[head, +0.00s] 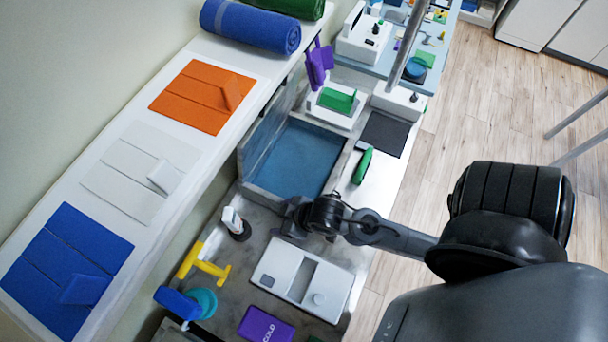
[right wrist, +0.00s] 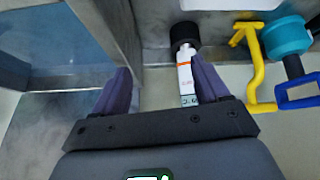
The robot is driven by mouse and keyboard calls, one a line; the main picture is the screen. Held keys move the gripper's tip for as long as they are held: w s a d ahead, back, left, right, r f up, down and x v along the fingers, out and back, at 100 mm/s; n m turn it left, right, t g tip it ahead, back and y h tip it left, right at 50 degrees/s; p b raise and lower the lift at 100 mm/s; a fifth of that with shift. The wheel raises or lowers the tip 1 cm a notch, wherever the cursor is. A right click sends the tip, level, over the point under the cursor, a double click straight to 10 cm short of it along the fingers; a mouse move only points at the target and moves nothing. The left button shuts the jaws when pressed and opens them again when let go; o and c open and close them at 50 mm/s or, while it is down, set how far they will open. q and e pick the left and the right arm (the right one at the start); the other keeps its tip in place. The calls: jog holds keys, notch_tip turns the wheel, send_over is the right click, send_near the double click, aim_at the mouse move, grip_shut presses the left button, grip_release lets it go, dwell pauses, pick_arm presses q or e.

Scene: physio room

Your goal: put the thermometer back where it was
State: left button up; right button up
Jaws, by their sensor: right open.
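The thermometer (head: 231,218) is a slim white stick with an orange band and a small display, seen in the head view on the grey counter, left of my right gripper. Its lower end is at a dark round piece (head: 241,233); I cannot tell whether that is a holder or part of it. In the right wrist view the thermometer (right wrist: 186,76) appears between the finger lines, close to the right finger. My right gripper (head: 291,216) is open and empty, apart from the thermometer. My left gripper is not in view.
A yellow T-shaped tool (head: 203,264) and a turquoise round thing (head: 203,301) lie near the thermometer. A white device (head: 300,283) and a purple COLD pack (head: 266,324) lie in front. A blue basin (head: 297,160) is behind. A white shelf (head: 150,225) overhangs at left.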

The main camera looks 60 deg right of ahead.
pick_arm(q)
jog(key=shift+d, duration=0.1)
pick_arm(e)
jog(key=s+r+g, duration=0.2)
jog(key=s+g, duration=0.1)
jog(key=s, duration=0.3)
jog(key=shift+d+r+m+g+h, duration=0.2)
jog(key=shift+d+m+g+h, duration=0.1)
jog(key=shift+d, duration=0.1)
